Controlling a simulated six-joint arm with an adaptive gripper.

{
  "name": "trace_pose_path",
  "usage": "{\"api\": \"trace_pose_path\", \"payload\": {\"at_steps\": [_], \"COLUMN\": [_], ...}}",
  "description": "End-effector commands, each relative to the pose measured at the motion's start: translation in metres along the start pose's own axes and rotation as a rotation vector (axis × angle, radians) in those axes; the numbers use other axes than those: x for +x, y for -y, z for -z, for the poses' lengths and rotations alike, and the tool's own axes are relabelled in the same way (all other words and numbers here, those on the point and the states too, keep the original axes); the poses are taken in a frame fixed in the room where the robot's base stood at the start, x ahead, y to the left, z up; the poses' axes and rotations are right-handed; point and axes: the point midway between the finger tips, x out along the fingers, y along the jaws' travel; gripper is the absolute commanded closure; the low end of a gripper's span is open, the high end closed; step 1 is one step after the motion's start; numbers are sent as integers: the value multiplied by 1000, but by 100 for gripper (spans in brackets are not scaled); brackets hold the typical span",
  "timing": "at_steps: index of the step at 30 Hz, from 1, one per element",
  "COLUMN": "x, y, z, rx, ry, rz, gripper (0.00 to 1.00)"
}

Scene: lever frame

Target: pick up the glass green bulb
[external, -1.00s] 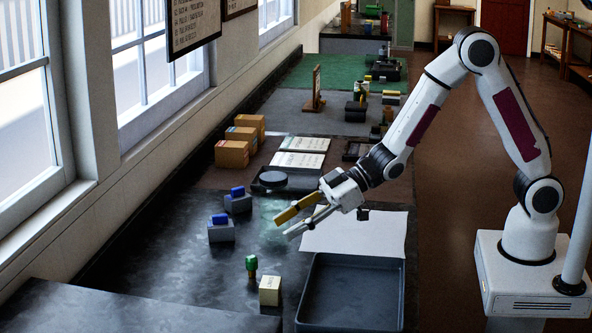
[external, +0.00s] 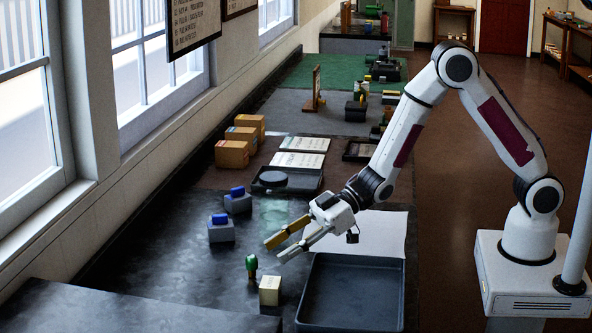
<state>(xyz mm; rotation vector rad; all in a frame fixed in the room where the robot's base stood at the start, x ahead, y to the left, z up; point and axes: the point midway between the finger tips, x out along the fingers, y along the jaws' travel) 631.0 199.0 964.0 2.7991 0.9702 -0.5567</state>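The green bulb (external: 251,263) stands upright on the dark bench, its rounded green top above a narrower lower part. My gripper (external: 272,251) is open, with its two fingers apart and nothing between them. Its fingertips are just to the right of the bulb and slightly above it in the picture. I cannot tell how far above the bench the fingertips are.
A cream block (external: 270,290) stands close to the bulb at its lower right. A dark tray (external: 352,316) lies to the right, by a white sheet (external: 385,234). Two grey blocks with blue tops, one at the front (external: 221,232), stand behind left. Bench left of the bulb is clear.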

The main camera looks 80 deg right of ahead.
Motion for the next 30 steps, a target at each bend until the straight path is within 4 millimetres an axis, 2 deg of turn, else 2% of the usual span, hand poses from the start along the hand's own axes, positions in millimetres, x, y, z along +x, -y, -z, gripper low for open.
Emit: {"api": "trace_pose_path", "payload": {"at_steps": [6,20,30], "x": [14,18,44], "y": [0,-1,-7], "z": [0,0,2], "rx": [0,0,-2], "ry": [1,0,0], "rz": [1,0,0], "gripper": [62,62,62]}}
